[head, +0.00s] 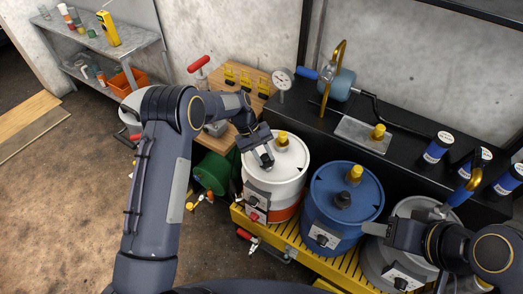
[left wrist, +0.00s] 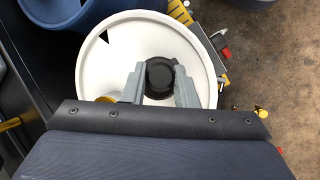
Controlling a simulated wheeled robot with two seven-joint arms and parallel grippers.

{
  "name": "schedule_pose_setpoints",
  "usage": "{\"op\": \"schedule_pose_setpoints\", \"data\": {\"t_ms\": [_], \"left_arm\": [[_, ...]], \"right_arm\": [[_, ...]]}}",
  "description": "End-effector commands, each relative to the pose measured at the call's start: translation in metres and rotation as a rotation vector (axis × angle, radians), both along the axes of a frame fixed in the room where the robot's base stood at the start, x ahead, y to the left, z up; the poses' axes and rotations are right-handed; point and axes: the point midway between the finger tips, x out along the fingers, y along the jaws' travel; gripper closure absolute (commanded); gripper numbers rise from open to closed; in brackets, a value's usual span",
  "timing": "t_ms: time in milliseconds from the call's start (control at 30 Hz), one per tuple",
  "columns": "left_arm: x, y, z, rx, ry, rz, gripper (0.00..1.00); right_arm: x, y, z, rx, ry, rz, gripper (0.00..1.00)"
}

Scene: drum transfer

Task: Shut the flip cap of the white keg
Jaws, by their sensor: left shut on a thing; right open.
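The white keg (head: 288,182) stands on the yellow deck, with an orange band low on its side and a yellow cap (head: 282,138) on top. My left gripper (head: 265,158) is over its lid, pointing down. In the left wrist view its two grey fingers are shut on a round black flip cap (left wrist: 160,76) on the lid of the white keg (left wrist: 98,62). Whether the cap is seated flat cannot be told. My right gripper (head: 372,229) is open beside the blue keg, above the deck, with nothing seen in it.
A blue keg (head: 330,215) with a yellow and a black cap stands right of the white one, and a grey keg (head: 375,262) beyond it. A green drum (head: 210,174) lies to the left. A black bench (head: 310,120) runs behind. Open floor (head: 60,210) is at left.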

Motion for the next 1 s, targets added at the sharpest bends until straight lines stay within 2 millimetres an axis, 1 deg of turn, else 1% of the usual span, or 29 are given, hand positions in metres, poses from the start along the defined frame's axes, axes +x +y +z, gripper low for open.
{"op": "schedule_pose_setpoints", "data": {"t_ms": [133,400,700,1000], "left_arm": [[0.007,-0.004,-0.008,0.064,0.120,-0.001,0.97],[0.012,-0.006,-0.012,0.133,0.259,0.002,0.97],[0.015,-0.008,-0.014,0.177,0.347,0.002,0.97],[0.016,-0.009,-0.013,0.192,0.380,0.001,0.97]], "right_arm": [[0.000,0.000,-0.007,0.000,0.000,0.000,0.52],[0.000,0.000,-0.024,0.000,0.000,0.000,0.52],[0.000,0.000,-0.037,0.000,0.000,0.000,0.52],[0.000,0.000,-0.041,0.000,0.000,0.000,0.52]]}}
